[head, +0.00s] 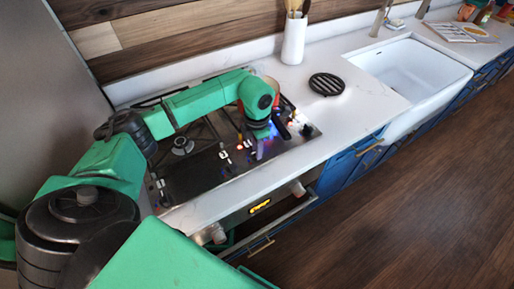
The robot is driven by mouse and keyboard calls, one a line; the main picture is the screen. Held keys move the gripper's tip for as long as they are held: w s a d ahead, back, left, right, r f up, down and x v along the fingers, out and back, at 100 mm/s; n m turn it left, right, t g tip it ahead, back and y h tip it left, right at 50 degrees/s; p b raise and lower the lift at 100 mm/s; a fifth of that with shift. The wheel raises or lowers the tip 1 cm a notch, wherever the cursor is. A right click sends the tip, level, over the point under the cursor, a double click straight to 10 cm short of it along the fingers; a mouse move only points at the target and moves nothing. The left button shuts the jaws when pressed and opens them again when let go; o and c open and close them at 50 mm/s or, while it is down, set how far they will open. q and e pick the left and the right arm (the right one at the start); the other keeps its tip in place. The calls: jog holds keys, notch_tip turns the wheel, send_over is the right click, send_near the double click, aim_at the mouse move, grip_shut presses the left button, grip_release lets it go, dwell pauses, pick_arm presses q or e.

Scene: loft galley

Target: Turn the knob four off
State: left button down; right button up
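The cooktop (200,172) is a dark panel set in the white counter, with small pale knobs along its front edge. One knob (223,155) shows left of my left gripper, and another (240,146) sits closer to it. I cannot tell which one is knob four. My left arm reaches across the cooktop from the left. My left gripper (262,150) points down over the front right part, close to the knobs. Its fingers are small and blurred, so I cannot tell whether they are open or touch a knob. A blue-violet glow shows beside it. My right gripper is out of view.
A black round trivet (326,84) lies on the counter right of the cooktop. A white utensil holder (294,40) stands behind it. A white sink (410,72) is farther right. The wooden floor at right is clear.

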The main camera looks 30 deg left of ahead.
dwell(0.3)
pick_arm(q)
jog(key=shift+w+f+m+b, duration=0.1)
jog(key=shift+f+m+b, duration=0.05)
jog(key=shift+m+b, duration=1)
jog(key=m+b, duration=0.2)
jog(key=shift+b, duration=0.3)
jog(key=m+b, duration=0.2)
jog(key=m, duration=0.1)
jog(key=m+b, duration=0.2)
jog(key=m, duration=0.2)
jog(key=shift+m+b, duration=0.25)
jog(key=shift+b, duration=0.1)
jog(key=m, duration=0.1)
jog(key=m+b, duration=0.1)
jog(key=m, duration=0.1)
jog(key=m+b, duration=0.1)
jog(key=m, duration=0.1)
jog(key=shift+r, duration=0.25)
jog(key=c, duration=0.8)
grip_release()
